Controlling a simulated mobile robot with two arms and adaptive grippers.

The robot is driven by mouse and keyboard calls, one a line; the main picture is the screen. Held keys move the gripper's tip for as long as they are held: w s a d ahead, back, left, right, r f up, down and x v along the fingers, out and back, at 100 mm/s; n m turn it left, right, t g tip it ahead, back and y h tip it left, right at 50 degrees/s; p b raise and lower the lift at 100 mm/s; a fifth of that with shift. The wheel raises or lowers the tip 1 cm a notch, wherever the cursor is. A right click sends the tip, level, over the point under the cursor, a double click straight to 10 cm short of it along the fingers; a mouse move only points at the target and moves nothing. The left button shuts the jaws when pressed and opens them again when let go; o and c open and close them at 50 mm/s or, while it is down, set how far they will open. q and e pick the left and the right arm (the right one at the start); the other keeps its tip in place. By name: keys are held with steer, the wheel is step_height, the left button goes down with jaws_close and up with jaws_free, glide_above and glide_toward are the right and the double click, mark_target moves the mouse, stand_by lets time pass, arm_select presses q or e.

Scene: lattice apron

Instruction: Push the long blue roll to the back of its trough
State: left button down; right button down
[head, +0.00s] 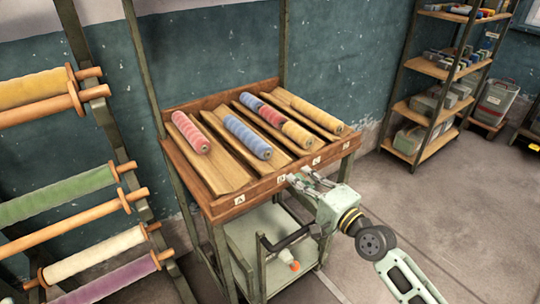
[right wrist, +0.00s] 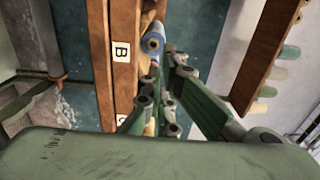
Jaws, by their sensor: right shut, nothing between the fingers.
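The long blue roll (head: 247,138) lies lengthwise in the second trough from the left of a tilted wooden rack (head: 238,200). Its near end is close to the front lip. Its round blue end also shows in the right wrist view (right wrist: 153,41), beside the label B (right wrist: 121,51). My right gripper (head: 301,176) is shut and empty, just outside the rack's front board, to the right of the blue roll and apart from it. In the right wrist view its fingers (right wrist: 163,102) partly cover the rack. My left gripper is not in view.
A red roll (head: 190,132) lies in the leftmost trough. Short blue, red (head: 271,115) and yellow (head: 297,134) rolls share another trough, and a long yellow roll (head: 308,111) lies at right. A spool stand (head: 105,120) is at left, shelves (head: 440,75) at right.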

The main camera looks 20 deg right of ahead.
mark_target(268, 151)
steer(key=x, duration=1.1)
steer(key=shift+w+a+f+p, duration=0.1)
steer(key=shift+w+a+p, duration=0.1)
steer(key=shift+w+p, duration=0.15)
steer(key=b+x, duration=0.1)
steer(key=x, duration=0.2)
steer(key=shift+s, duration=0.1)
steer(key=shift+w+a, duration=0.15)
steer(key=shift+w, duration=0.2)
steer(key=shift+s, duration=0.15)
